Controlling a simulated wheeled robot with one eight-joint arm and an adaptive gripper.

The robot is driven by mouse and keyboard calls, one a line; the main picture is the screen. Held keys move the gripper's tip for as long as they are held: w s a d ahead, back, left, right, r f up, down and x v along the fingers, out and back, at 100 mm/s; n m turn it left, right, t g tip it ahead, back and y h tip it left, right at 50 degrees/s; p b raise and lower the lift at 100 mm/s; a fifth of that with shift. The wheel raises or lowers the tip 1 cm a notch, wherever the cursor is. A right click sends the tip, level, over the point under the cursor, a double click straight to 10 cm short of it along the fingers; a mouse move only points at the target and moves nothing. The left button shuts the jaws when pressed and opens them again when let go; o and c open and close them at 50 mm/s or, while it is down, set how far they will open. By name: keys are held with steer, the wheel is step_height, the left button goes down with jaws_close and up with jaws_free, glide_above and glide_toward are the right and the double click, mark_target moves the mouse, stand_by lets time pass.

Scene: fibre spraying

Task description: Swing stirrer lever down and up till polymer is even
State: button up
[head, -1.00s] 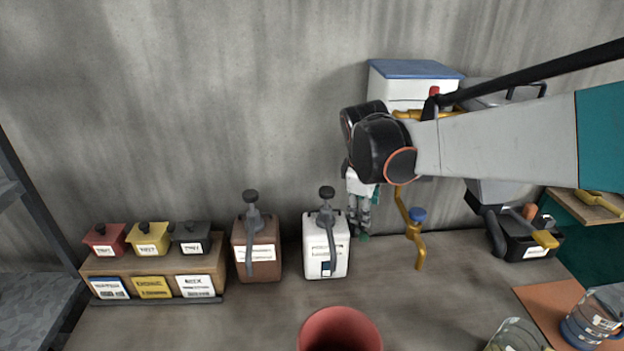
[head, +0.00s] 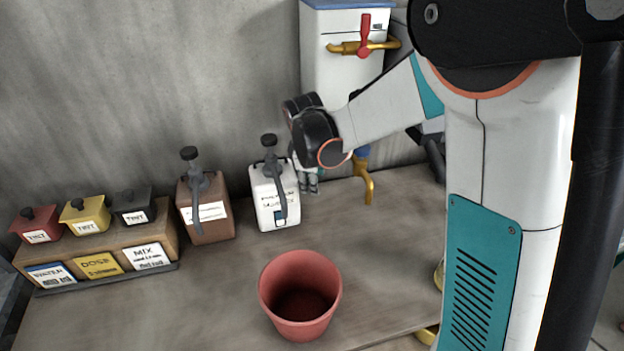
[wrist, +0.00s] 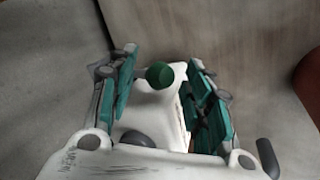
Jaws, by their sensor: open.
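My gripper (head: 308,186) points down just right of the white labelled container (head: 275,208), in front of the wall. In the wrist view my gripper (wrist: 160,90) has its two teal-padded fingers spread apart. A green round tip shows between them; I cannot tell what it belongs to. The white container carries a grey lever (head: 277,185) with a dark knob, hanging down its front. A brown container (head: 208,226) to its left has a similar grey lever (head: 197,195). I cannot tell which lever is the stirrer's. No polymer can be made out.
A red pot (head: 300,290) with a dark inside stands on the worktop in front. Red, yellow and black lidded boxes stand on a wooden stand (head: 160,241) at the left. A white tank (head: 335,75) with yellow taps is behind my arm. The worktop left of the pot is clear.

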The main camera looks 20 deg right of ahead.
steer(key=shift+f, duration=0.1)
steer(key=shift+c, duration=0.6)
jaws_close()
